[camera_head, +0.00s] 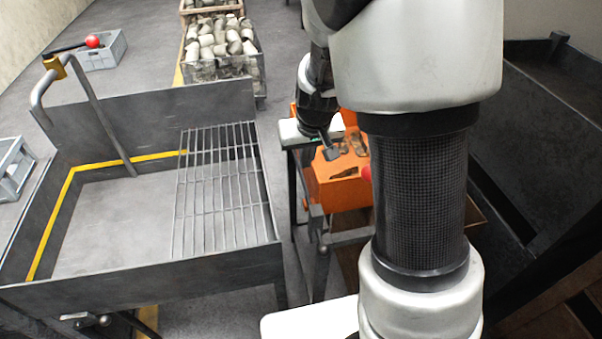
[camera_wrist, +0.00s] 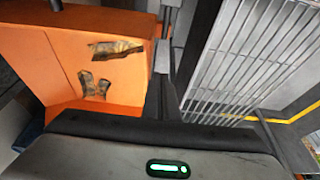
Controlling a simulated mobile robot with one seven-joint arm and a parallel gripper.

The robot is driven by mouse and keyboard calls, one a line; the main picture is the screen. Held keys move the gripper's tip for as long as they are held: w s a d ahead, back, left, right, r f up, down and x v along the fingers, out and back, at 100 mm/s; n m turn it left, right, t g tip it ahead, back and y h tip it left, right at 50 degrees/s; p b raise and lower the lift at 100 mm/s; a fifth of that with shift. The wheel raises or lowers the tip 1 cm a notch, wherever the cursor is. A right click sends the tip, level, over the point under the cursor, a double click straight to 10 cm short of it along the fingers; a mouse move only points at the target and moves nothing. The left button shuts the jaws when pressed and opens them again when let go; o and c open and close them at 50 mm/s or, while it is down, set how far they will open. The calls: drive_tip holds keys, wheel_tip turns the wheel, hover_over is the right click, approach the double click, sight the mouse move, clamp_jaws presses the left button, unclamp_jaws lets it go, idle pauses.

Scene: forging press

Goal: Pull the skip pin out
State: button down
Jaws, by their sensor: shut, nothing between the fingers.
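The orange skip (camera_head: 335,193) stands right of the grey basin, partly hidden behind my arm, with dark and brownish pieces inside. It fills the left of the wrist view (camera_wrist: 60,55). A red knob (camera_head: 366,173) shows at the skip beside my arm; I cannot tell whether it belongs to the skip pin. No pin is clearly visible in the wrist view. My gripper (camera_head: 331,152) points down over the skip's left part in the head view, shut and empty. Its dark fingers (camera_wrist: 160,98) are close together in the wrist view, near the skip's edge.
A grey basin (camera_head: 120,285) with a wire grate (camera_head: 222,190) stands left of the skip. A lever with a red knob (camera_head: 92,41) rises at its back. A bin of metal pieces (camera_head: 218,70) stands behind. Dark machinery (camera_head: 535,130) is at right.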

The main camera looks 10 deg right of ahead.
wheel_tip(320, 180, down, 9)
drive_tip(key=b, duration=0.2)
drive_tip(key=shift+s+f+b, duration=0.2)
drive_tip(key=shift+s+b, duration=0.2)
drive_tip(key=shift+s+d+f+b, duration=0.1)
drive_tip(key=shift+f+b, duration=0.05)
drive_tip(key=shift+b, duration=0.25)
